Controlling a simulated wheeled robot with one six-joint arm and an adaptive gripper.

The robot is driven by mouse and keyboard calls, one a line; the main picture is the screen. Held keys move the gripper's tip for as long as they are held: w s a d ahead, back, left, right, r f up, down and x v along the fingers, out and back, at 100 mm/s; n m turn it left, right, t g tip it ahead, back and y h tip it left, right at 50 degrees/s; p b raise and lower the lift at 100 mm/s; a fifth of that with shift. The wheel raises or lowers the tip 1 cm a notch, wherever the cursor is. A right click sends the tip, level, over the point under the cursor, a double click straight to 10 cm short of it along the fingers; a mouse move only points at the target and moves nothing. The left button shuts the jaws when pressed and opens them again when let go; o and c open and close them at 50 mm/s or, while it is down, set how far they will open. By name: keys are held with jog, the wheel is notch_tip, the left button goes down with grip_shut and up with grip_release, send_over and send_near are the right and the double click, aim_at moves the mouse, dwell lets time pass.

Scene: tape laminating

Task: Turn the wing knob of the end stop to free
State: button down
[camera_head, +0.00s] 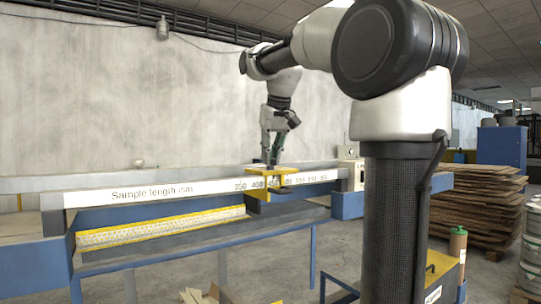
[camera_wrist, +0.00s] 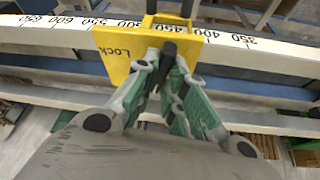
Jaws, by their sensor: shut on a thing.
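The end stop (camera_wrist: 116,54) is a yellow block with the word "Lock" on its top, sitting across the scaled rail. In the head view the yellow end stop (camera_head: 257,194) sits on the rail near the 400 mark. The black wing knob (camera_wrist: 168,52) stands up from the end stop in the wrist view, partly hidden by the fingers. My gripper (camera_wrist: 166,66) has its green and grey fingers closed around the knob. In the head view my gripper (camera_head: 273,160) reaches down to the end stop from above.
The rail (camera_head: 130,190) is marked "Sample length" and runs across a blue-framed bench. A yellow scale strip (camera_head: 150,230) runs below it. A stack of brown boards (camera_head: 480,200) and a blue cabinet (camera_head: 502,145) stand at the right. A concrete wall is behind.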

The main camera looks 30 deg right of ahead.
jog(key=shift+d+n+y, duration=0.1)
jog(key=shift+n+y, duration=0.3)
jog(key=shift+n, duration=0.8)
jog(key=c, duration=1.5)
grip_release()
jog(key=v, duration=1.2)
jog(key=shift+d, duration=0.1)
